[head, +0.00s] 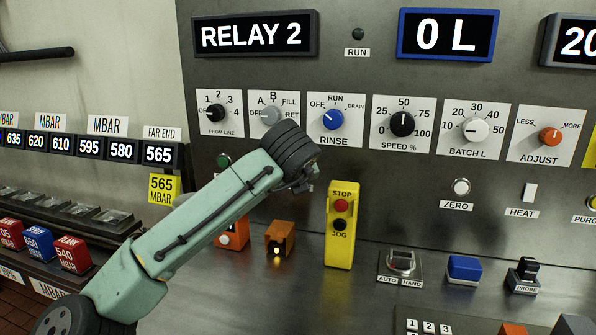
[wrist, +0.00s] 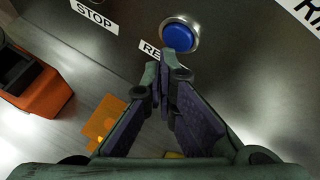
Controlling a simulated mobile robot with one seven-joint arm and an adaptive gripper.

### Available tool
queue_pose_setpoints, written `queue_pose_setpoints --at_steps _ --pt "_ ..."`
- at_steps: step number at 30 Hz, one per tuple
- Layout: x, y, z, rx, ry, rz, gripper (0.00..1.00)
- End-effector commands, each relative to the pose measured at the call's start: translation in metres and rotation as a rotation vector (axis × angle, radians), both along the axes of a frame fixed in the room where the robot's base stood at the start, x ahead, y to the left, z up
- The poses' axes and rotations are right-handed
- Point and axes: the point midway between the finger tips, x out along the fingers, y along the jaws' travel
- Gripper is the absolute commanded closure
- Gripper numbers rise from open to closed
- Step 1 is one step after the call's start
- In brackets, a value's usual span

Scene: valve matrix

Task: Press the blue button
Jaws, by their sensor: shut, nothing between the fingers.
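The blue button (wrist: 179,36) is a round blue cap in a silver ring on the grey panel, at the top middle of the wrist view. A partly covered label starting "RE" (wrist: 151,51) is beside it. In the head view my arm hides this button. My gripper (wrist: 166,72) is shut and empty, its fingertips just below the button in the wrist view. I cannot tell how far the tips are from the panel. In the head view the gripper (head: 301,186) is mostly hidden behind my wrist, in front of the panel.
A yellow STOP/JOG box (head: 341,247) stands just right of my gripper. An orange box with a lit lamp (head: 279,234) is below it. A blue block (head: 464,268) sits on the ledge further right. The rinse knob (head: 333,120) is above. A STOP label (wrist: 94,15) is nearby.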

Motion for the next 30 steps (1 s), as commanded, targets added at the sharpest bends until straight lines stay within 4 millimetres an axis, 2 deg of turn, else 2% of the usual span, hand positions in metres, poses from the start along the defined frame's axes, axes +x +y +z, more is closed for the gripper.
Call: queue_pose_setpoints --at_steps 30 --pt "0.0114 -0.0039 0.0003 -0.001 0.001 -0.001 1.0"
